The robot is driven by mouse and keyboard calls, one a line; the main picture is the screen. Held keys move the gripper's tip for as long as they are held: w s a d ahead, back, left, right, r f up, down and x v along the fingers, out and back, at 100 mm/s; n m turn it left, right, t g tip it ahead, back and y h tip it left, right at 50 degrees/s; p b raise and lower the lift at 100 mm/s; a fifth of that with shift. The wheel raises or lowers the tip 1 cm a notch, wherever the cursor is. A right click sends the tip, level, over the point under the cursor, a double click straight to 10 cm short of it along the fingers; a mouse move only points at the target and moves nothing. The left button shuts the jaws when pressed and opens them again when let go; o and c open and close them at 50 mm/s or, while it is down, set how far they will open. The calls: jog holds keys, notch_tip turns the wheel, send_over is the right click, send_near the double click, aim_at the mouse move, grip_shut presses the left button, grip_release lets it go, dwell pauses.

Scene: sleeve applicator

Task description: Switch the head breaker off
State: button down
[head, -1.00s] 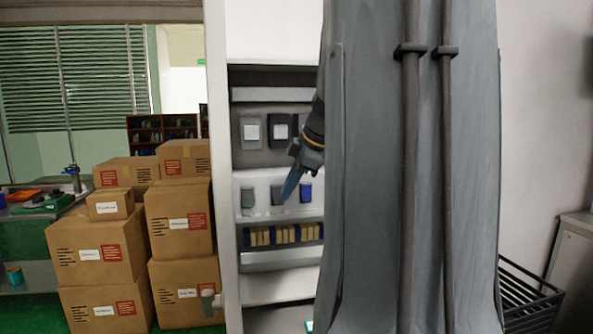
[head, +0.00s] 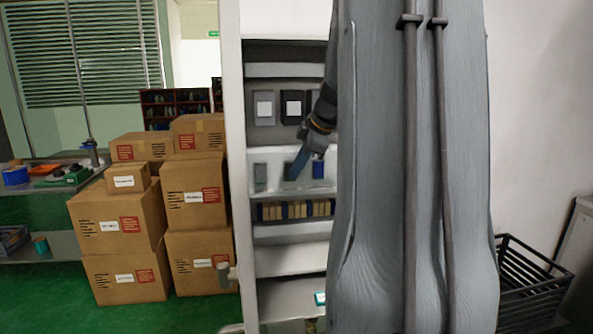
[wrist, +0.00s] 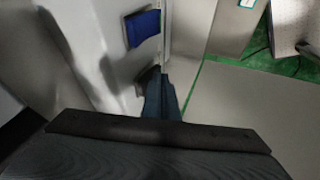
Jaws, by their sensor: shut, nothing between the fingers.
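An open electrical cabinet (head: 290,233) shows a white panel with a row of small breakers in the head view: a grey-green one (head: 260,176) at left, a mostly covered middle one, and a blue one (head: 318,169) at right. I cannot read which is the head breaker. My gripper (head: 292,177) is shut and empty, its blue fingertips pointing down-left over the middle breaker. In the wrist view, the fingertips (wrist: 160,78) are close to the panel by a dark breaker, below the blue breaker (wrist: 143,28). Contact and lever positions cannot be told.
Larger switch units (head: 264,108) sit above the breakers and a tan terminal row (head: 300,210) lies below. My arm's grey column hides the cabinet's right side. Cardboard boxes (head: 118,220) stand at left, a black crate (head: 530,280) at right.

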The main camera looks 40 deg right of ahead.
jog(key=shift+w+b, duration=0.1)
jog(key=shift+b, duration=0.45)
jog(key=shift+r+p, duration=0.3)
jog(key=shift+r, duration=0.4)
jog(key=s+a+f+b+v, duration=0.1)
jog(key=a+b+v, duration=0.1)
jog(key=v, duration=1)
jog(key=shift+s+r+b, duration=0.4)
jog(key=shift+s, duration=0.15)
